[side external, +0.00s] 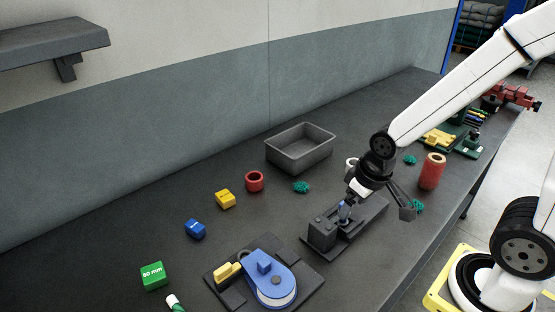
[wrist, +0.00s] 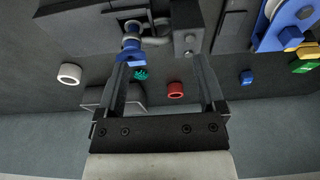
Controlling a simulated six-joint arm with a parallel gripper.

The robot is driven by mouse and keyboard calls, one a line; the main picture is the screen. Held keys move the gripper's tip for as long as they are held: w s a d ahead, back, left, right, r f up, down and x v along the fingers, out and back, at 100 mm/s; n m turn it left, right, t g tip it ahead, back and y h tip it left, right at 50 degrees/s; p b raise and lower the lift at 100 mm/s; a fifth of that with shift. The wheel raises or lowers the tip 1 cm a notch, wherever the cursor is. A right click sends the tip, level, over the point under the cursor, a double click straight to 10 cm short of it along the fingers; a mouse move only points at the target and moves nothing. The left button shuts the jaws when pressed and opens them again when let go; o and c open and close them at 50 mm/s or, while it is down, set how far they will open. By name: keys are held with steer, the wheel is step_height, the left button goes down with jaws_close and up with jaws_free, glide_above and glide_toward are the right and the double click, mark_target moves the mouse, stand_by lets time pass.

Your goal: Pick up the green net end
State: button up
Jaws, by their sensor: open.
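Small teal-green net pieces lie on the dark bench in the side view: one in front of the grey bin (side external: 301,187), one beyond my arm (side external: 410,160), and one beside my gripper (side external: 418,206). I cannot tell which is the net end meant. One green piece shows between the fingers in the wrist view (wrist: 140,74), farther off on the bench. My gripper (side external: 378,205) is open above a dark fixture (side external: 322,235) holding a blue-topped part (side external: 343,211). In the wrist view, my gripper (wrist: 163,60) has its left finger close to the blue part (wrist: 132,45); I cannot tell whether they touch.
A grey bin (side external: 300,150) stands near the wall. A red ring (side external: 254,181), yellow block (side external: 225,198), blue block (side external: 195,229) and green block (side external: 153,275) lie leftward. A blue tool (side external: 270,285) is in front. A red spool (side external: 432,171) stands right.

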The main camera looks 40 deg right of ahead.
steer(key=shift+d, duration=0.1)
steer(key=m+g, duration=0.3)
steer(key=m, duration=1.8)
glide_above(417, 203)
step_height(417, 203, down, 5)
steer(key=shift+r, duration=0.1)
steer(key=shift+f, duration=1.3)
steer(key=shift+f, duration=0.1)
steer(key=shift+f, duration=2.5)
